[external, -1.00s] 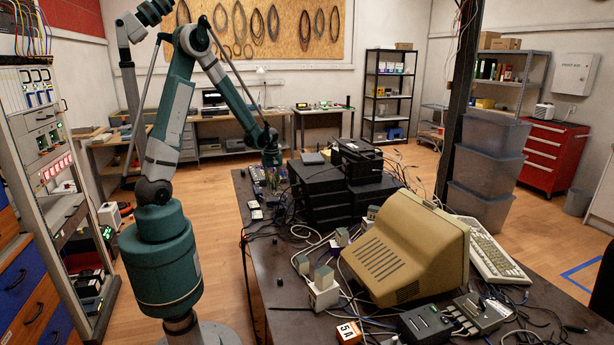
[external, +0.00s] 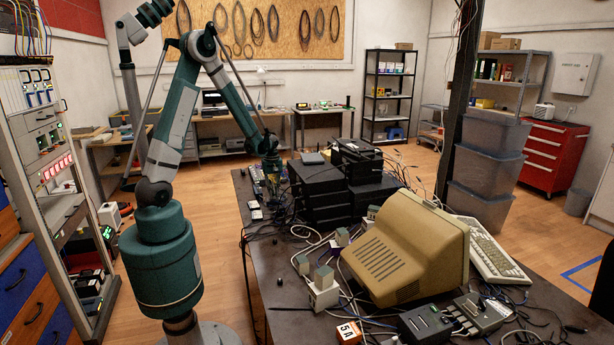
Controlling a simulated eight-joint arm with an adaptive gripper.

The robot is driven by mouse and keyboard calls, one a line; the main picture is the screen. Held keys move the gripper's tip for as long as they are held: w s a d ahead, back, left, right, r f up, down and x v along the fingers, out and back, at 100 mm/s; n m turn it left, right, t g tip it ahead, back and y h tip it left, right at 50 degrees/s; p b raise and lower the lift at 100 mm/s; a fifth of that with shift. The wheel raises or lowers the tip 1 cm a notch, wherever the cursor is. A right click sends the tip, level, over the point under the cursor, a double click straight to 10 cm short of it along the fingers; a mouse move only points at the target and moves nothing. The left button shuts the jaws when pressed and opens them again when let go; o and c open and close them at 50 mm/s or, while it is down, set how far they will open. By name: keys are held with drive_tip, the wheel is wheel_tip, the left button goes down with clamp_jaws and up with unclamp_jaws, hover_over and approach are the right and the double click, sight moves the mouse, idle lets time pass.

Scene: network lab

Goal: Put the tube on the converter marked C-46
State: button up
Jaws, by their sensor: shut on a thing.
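My gripper (external: 272,182) points down over the far left part of the dark table (external: 262,243), left of the stack of black devices. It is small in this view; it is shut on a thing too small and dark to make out. I cannot tell the tube apart here. Small dark gear with cables lies close around the gripper. No marking C-46 can be read anywhere, so I cannot tell which device is that converter.
A stack of black boxes (external: 318,190) stands just right of my gripper. A beige monitor (external: 405,250), a keyboard (external: 488,250) and grey boxes with cables fill the table's right part. An orange tag reading 5A (external: 348,332) is at the front. Bare tabletop lies front left.

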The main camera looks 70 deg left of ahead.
drive_tip(key=shift+f, duration=0.2)
drive_tip(key=o, duration=0.8)
drive_tip(key=shift+r, duration=0.15)
drive_tip(key=shift+r+p, duration=0.9)
drive_tip(key=shift+r, duration=5.2)
